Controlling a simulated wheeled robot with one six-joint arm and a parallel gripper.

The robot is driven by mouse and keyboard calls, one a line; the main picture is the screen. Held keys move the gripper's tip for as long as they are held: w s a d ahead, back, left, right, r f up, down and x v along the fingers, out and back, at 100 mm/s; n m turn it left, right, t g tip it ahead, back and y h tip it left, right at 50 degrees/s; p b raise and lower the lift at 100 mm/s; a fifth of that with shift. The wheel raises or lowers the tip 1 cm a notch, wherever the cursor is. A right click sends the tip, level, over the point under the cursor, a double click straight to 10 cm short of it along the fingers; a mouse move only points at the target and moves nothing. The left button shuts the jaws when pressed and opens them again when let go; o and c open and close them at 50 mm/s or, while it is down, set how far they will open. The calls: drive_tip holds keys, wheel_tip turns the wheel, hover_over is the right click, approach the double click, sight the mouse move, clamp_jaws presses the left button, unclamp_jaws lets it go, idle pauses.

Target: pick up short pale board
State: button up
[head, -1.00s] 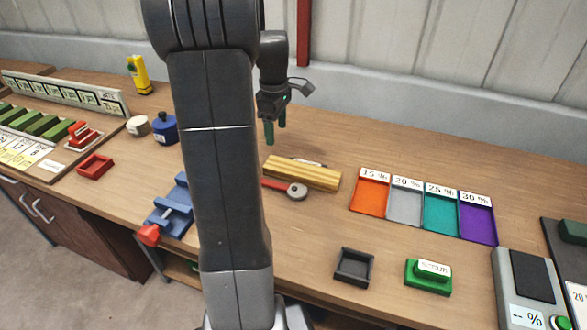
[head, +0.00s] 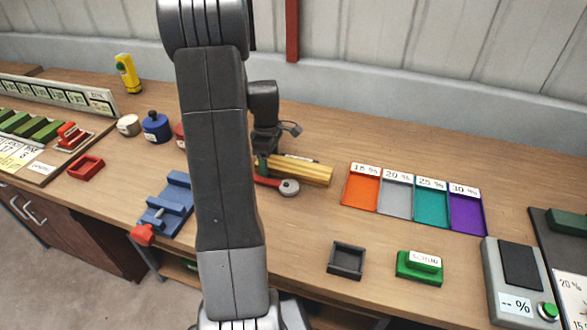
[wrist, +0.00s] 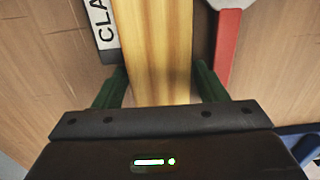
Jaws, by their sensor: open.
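A pale yellow wooden board (head: 305,171) lies on the bench, its left end hidden behind my gripper and arm in the head view. In the wrist view the board (wrist: 153,50) runs up the picture between the two green fingers. My gripper (wrist: 158,82) is open, with one finger on each side of the board. A gap shows between the board and each finger. In the head view my gripper (head: 263,165) is down at the board's left end. I cannot tell how far the fingertips are above the bench.
A red-handled tool (head: 288,187) with a round grey head lies close along the board's front; its red handle (wrist: 226,45) is near the right finger. A label reading "CLA" (wrist: 102,25) lies left of the board. A blue vise-like fixture (head: 168,205) stands left.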

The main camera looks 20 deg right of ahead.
drive_tip(key=c, duration=0.9)
